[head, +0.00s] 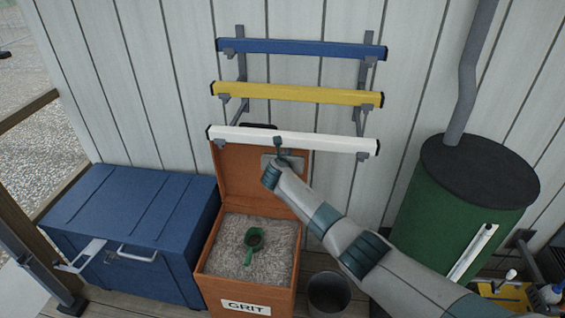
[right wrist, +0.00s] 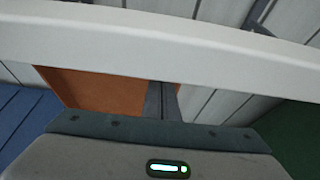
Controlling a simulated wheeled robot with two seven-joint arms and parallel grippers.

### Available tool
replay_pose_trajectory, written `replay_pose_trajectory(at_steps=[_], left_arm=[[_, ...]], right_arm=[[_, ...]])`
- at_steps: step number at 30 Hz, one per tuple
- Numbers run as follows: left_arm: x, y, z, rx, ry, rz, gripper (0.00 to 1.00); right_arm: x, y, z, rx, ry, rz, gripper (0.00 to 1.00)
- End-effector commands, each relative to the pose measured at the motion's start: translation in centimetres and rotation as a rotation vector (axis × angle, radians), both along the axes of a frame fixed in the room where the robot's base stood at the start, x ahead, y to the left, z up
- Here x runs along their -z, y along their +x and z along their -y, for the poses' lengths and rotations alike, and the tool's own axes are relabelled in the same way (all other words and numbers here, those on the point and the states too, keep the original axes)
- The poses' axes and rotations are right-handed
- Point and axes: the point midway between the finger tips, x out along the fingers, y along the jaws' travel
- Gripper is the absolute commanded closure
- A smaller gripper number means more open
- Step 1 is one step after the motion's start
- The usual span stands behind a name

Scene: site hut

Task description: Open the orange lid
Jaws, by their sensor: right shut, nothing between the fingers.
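The orange lid (head: 235,178) stands raised and open at the back of the orange grit box (head: 207,268). Its upper edge is partly hidden behind a white rail. My right gripper (head: 279,142) is in front of the lid's upper right part, just at the white rail, with its fingers shut and empty. In the right wrist view the closed fingers (right wrist: 162,98) show against the orange lid (right wrist: 95,88); I cannot tell whether they touch it. Inside the box lies grey grit (head: 230,262) with a green scoop (head: 254,239) on it. My left gripper is out of view.
White (head: 330,144), yellow (head: 300,95) and blue (head: 300,49) rails project from the wall above the box. A blue chest (head: 140,210) is at left, a dark bucket (head: 328,294) and green stove (head: 462,215) at right.

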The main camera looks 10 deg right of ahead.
Motion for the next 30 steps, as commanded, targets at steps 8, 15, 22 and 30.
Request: replay_pose_trajectory(at_steps=[8,15,22,30], left_arm=[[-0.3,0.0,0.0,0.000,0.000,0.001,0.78],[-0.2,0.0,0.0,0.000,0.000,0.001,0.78],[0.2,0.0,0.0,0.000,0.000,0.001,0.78],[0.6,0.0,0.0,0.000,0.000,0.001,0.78]], right_arm=[[-1.0,-2.8,-0.9,-0.001,0.002,0.001,1.00],[-2.1,-5.5,-1.8,-0.002,0.000,0.001,1.00],[-3.2,-8.3,-2.6,-0.002,0.001,0.000,1.00],[-4.4,-11.0,-3.6,-0.002,0.000,0.000,1.00]])
